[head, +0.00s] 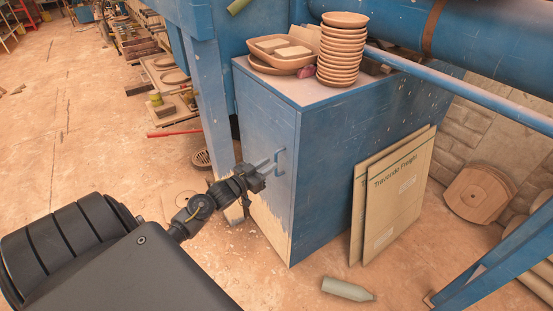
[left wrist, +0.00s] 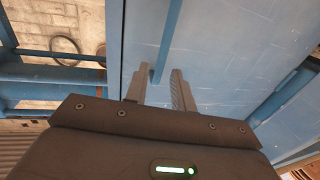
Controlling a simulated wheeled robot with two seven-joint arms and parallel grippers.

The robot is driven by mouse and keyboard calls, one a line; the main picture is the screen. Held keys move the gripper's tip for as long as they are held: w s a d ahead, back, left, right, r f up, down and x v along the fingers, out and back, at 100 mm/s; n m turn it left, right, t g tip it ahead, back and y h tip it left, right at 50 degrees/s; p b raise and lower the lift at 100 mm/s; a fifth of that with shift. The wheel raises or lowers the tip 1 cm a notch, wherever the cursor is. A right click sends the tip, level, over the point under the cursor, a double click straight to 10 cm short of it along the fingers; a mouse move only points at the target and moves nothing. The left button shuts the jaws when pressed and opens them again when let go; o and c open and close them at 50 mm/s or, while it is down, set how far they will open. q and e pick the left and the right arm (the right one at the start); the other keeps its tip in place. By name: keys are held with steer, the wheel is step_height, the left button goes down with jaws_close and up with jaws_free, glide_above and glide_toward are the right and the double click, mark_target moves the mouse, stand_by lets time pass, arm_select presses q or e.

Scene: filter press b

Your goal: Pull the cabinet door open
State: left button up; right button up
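The blue cabinet (head: 345,140) stands under the blue pipework, and its door (head: 262,125) on the left-facing side looks closed. A blue vertical bar handle (head: 281,160) is on the door near its right edge. My left gripper (head: 268,168) is at the handle, level with its lower part. In the left wrist view the two grey fingers (left wrist: 159,84) are apart, with the handle (left wrist: 167,40) reaching down between their tips and a gap on the right finger's side. The door (left wrist: 230,50) fills the background there. My right gripper is in neither view.
Stacked clay dishes (head: 342,55) and a tray of blocks (head: 283,54) stand on the cabinet top. Cardboard sheets (head: 398,195) lean on its right side. A green bottle (head: 347,289) lies on the floor. A blue post (head: 212,110) stands left of the door.

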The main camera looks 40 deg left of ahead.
mark_target(276, 174)
arm_select(q)
steer(key=shift+w+d, duration=0.2)
steer(key=shift+w, duration=2)
jaws_close()
steer(key=shift+d, duration=0.1)
